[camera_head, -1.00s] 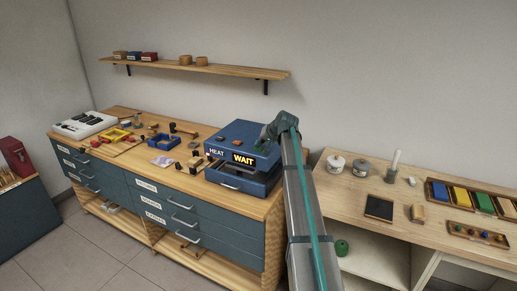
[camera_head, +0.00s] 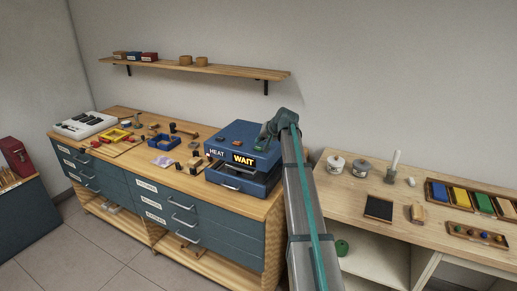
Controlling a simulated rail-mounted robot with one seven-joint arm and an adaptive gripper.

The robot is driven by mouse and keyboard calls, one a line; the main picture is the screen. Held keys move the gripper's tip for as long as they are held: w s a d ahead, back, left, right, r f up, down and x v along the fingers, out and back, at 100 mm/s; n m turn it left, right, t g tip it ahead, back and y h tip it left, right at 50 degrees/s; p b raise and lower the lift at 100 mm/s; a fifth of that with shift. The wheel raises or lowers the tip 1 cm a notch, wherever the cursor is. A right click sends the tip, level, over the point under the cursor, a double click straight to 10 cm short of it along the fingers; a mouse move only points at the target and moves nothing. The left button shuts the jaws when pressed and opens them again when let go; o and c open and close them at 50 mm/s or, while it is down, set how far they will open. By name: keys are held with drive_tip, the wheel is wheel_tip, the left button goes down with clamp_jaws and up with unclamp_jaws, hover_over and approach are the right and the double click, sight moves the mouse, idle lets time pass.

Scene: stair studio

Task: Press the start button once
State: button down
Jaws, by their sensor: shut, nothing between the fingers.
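The blue heat machine (camera_head: 228,148) stands at the right end of the wooden drawer bench. Its front carries the label HEAT and a lit display (camera_head: 243,159) reading WAIT. Small reddish buttons or lights (camera_head: 221,137) sit on its top. A small green patch (camera_head: 260,147) shows at the top's right front; it may be the start button, but no label is readable. My gripper (camera_head: 262,140) is shut and empty, pointing down over the machine's right side, close to the green patch. Whether it touches is too small to tell.
A pale table (camera_head: 400,228) on the right holds jars, a dark square and coloured trays. Blocks, a blue tray (camera_head: 163,142) and a yellow tray (camera_head: 115,135) lie on the bench left of the machine. A wall shelf (camera_head: 200,69) hangs behind. My arm hides the machine's right edge.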

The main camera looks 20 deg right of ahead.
sight(260, 148)
drive_tip(key=shift+r+p, duration=0.95)
drive_tip(key=shift+r, duration=1.55)
